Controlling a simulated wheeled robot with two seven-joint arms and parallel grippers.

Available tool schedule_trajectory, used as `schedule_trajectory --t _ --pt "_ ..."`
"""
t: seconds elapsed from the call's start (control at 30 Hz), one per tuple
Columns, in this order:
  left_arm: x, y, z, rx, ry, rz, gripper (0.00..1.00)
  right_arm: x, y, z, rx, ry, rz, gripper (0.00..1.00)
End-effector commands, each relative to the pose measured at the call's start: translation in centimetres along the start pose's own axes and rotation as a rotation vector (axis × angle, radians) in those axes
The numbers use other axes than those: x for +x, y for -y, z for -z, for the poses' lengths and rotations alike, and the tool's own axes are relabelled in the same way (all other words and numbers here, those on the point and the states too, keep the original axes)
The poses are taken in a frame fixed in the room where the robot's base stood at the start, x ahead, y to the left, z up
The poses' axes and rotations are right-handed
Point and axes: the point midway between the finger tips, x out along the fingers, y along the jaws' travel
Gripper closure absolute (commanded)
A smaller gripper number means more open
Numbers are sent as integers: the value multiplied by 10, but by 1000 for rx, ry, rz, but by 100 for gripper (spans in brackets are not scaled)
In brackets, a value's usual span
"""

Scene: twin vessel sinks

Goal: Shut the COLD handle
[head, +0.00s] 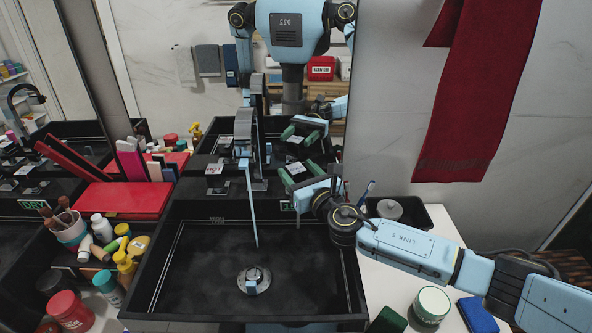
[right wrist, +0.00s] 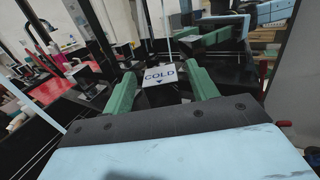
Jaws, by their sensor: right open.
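The COLD handle (head: 297,168) is a pale plate at the back right of the black sink (head: 175,262). In the right wrist view the plate (right wrist: 160,76) reads COLD with a small arrow below. My right gripper (head: 300,175) is open, with green fingers on either side of the plate; whether they touch it I cannot tell. In the right wrist view the gripper (right wrist: 162,88) shows nothing clasped. A grey faucet (head: 243,130) stands left of the handle. My left gripper is out of view.
Another handle (head: 215,169) stands left of the faucet. A mirror behind reflects my body and arm. A red case (head: 115,200) and several bottles crowd the left.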

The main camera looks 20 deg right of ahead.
Motion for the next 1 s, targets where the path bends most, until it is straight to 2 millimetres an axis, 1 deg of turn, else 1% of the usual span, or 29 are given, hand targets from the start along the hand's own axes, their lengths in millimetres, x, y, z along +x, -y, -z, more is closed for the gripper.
schedule_trajectory --t 0.03,0.2,0.47,0.5,0.83,0.93,1.0 --pt "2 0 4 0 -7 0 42 6 0 0 0 1 0 42" --pt "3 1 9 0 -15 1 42 15 0 0 0 0 0 42" --pt "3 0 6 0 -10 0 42 17 0 0 1 -1 0 42" --pt "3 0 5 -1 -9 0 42 16 0 0 1 -1 0 43" --pt "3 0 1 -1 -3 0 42 16 0 0 0 -1 0 86" --pt "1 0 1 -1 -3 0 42 16 0 0 1 -1 5 86" --pt "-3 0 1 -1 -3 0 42 16 -2 -1 3 -1 27 86"
